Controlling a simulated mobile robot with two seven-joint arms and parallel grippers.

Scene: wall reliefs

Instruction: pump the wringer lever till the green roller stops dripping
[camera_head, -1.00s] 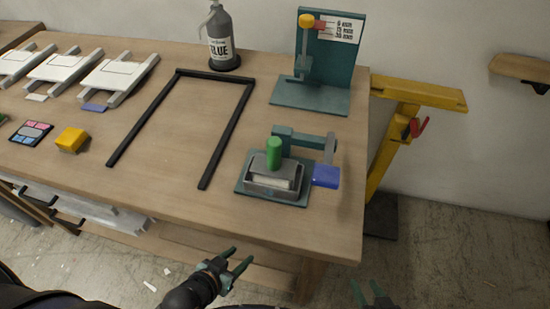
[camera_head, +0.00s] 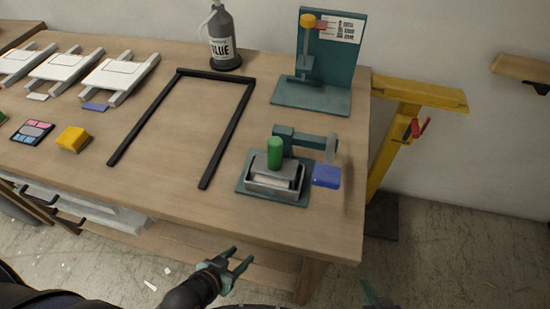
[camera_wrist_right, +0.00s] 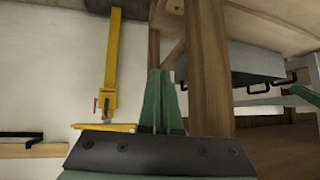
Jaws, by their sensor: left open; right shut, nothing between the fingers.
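The device at the bench's front right has a teal base (camera_head: 243,187), a grey metal tray (camera_head: 272,186), an upright green cylinder (camera_head: 274,152) and a teal arm ending in a blue pad (camera_head: 326,176). The green cylinder seems to be the green roller and the blue-ended arm the lever. Drips are too small to make out. My left gripper (camera_head: 238,263) is open and empty, below and in front of the bench edge. My right gripper (camera_head: 376,294) is at the bottom edge, partly cut off; the right wrist view shows its fingers (camera_wrist_right: 160,98) together with nothing between.
A black frame (camera_head: 180,118) lies on the wooden bench (camera_head: 120,190). A glue bottle (camera_head: 220,38) and a teal stand (camera_head: 312,95) are behind. A yellow block (camera_head: 73,138) and white pieces (camera_head: 120,72) lie left. A yellow stand (camera_head: 400,130) stands right of the bench.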

